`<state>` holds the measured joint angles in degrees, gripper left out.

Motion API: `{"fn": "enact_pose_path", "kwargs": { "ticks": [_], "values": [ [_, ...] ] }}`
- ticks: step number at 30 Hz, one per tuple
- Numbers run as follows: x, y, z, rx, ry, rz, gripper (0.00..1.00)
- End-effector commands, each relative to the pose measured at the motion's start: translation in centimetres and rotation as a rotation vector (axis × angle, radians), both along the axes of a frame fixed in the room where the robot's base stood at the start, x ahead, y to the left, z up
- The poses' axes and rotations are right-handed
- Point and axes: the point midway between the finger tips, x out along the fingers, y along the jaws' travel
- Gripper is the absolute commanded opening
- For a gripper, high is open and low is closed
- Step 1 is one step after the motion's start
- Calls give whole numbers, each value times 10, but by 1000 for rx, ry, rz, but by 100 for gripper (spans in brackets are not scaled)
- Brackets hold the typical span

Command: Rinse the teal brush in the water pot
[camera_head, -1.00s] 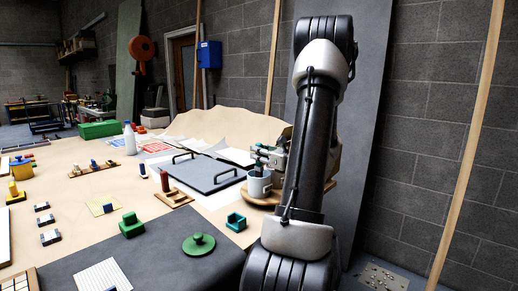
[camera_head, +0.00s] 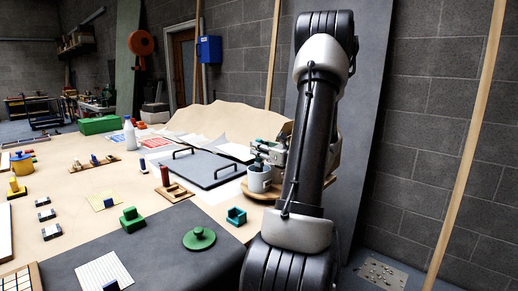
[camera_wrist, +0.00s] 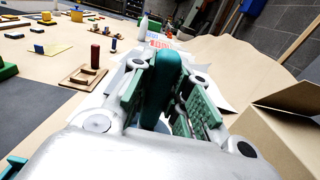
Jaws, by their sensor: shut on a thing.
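My gripper (camera_wrist: 160,85) is shut on the teal brush (camera_wrist: 168,78), whose thick teal handle stands between the two green-padded fingers in the wrist view. The brush's lower end is hidden behind my gripper's body there. In the head view, my gripper (camera_head: 275,150) is just above and right of the water pot (camera_head: 259,181), a pale grey mug on a round wooden board (camera_head: 252,196). Dark and teal parts show at the pot's mouth. I cannot tell whether the brush tip is inside the pot.
A grey panel with two black handles (camera_head: 205,172) lies left of the pot. A teal open block (camera_head: 236,216) and a green round knobbed piece (camera_head: 199,239) are in front. A cardboard box (camera_wrist: 285,125) stands at the right in the wrist view.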

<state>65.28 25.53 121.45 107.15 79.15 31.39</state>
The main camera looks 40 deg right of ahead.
Motion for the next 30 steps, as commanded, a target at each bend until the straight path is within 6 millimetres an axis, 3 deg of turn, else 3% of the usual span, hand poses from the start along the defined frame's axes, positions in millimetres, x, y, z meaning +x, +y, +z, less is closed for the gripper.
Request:
{"fn": "enact_pose_path", "kwargs": {
  "ticks": [30],
  "values": [
    [0,0,-8,0,1,0,0]
  ]
}}
